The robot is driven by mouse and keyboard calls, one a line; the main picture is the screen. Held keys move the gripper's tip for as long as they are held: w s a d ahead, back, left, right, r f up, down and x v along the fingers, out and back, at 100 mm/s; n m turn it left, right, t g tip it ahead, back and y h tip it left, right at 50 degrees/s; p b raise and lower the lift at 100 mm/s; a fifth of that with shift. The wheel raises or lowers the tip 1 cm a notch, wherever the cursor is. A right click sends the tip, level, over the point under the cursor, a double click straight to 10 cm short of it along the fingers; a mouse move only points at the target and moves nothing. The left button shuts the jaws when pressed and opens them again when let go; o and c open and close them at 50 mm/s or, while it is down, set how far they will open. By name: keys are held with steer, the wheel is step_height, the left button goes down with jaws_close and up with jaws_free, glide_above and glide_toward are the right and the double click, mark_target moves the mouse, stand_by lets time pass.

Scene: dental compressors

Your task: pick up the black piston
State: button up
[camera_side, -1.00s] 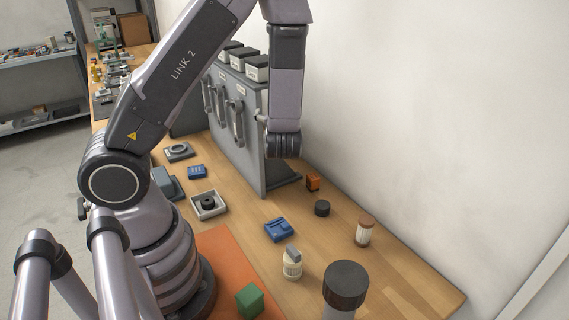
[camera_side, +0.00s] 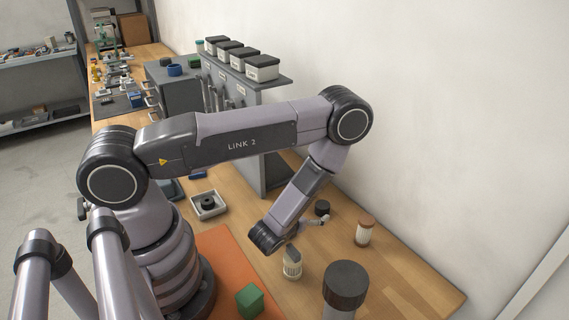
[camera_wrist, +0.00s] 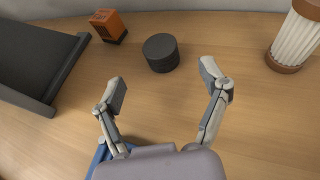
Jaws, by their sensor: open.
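The black piston (camera_side: 322,208), a short dark cylinder, stands upright on the wooden bench in the side view, just beyond my gripper (camera_side: 318,222). In the wrist view the black piston (camera_wrist: 160,53) shows whole, ahead of my gripper (camera_wrist: 163,83). The two fingers are spread apart and nothing is between them. The piston lies past the fingertips, roughly centred between their lines, and no finger touches it. In the side view my fingers are small and partly merge with the piston.
An orange block (camera_wrist: 108,25) stands left of the piston, and a white ribbed cylinder with brown ends (camera_wrist: 296,36) stands to the right. A blue part (camera_wrist: 98,157) is partly hidden below my gripper. A white tray (camera_side: 222,211) holds a black ring. The wall is behind.

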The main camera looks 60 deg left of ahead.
mark_target(321, 206)
steer(key=x, duration=0.6)
steer(key=shift+w+a, duration=0.15)
steer(key=shift+w, duration=0.25)
steer(key=c, duration=1.3)
steer(key=shift+o, duration=0.2)
steer(key=shift+r, duration=0.1)
